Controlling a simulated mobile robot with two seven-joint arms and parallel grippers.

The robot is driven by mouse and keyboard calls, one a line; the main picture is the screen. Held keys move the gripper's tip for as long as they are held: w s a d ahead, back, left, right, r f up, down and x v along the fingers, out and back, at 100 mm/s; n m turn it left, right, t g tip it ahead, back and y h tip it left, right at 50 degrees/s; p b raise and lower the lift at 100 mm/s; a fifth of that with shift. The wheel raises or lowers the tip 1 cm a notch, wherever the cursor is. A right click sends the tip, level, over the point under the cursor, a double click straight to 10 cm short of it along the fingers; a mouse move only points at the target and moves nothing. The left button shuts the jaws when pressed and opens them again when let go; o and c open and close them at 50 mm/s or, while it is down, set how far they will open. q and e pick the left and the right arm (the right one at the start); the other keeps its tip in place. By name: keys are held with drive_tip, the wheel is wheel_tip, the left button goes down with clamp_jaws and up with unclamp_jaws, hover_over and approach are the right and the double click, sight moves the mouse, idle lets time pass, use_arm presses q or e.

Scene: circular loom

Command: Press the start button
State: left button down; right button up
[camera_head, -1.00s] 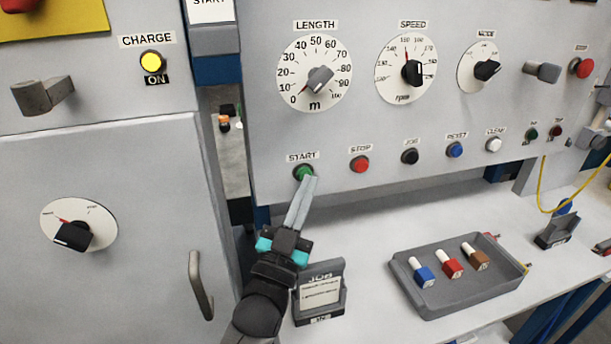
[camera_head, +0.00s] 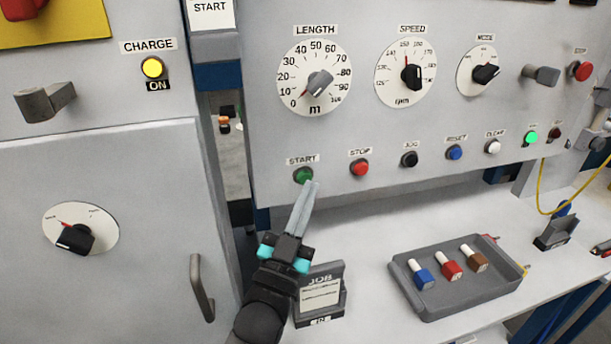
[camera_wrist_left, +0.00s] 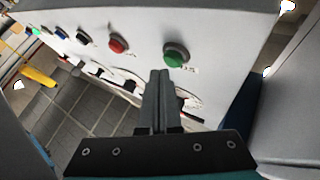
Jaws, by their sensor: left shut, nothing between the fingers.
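The green start button (camera_head: 303,175) sits under the START label on the grey panel (camera_head: 270,140). My left gripper (camera_head: 314,184) is shut and empty. Its fingertips are just below and to the right of the button, and the whole button face shows clear of them. In the left wrist view the green button (camera_wrist_left: 176,55) is just beyond the shut fingertips (camera_wrist_left: 160,72), with a gap showing. A small green lamp (camera_head: 530,137) at the right of the button row is brightly lit. My right gripper is not in view.
The red stop button (camera_head: 360,168) and several other buttons run to the right in the same row. Below, a job card holder (camera_head: 333,318) stands beside my left arm. A grey tray (camera_head: 440,311) with coloured pieces lies on the white table.

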use_arm(q)
drive_tip(key=shift+s, duration=0.2)
drive_tip(key=shift+d, duration=0.1)
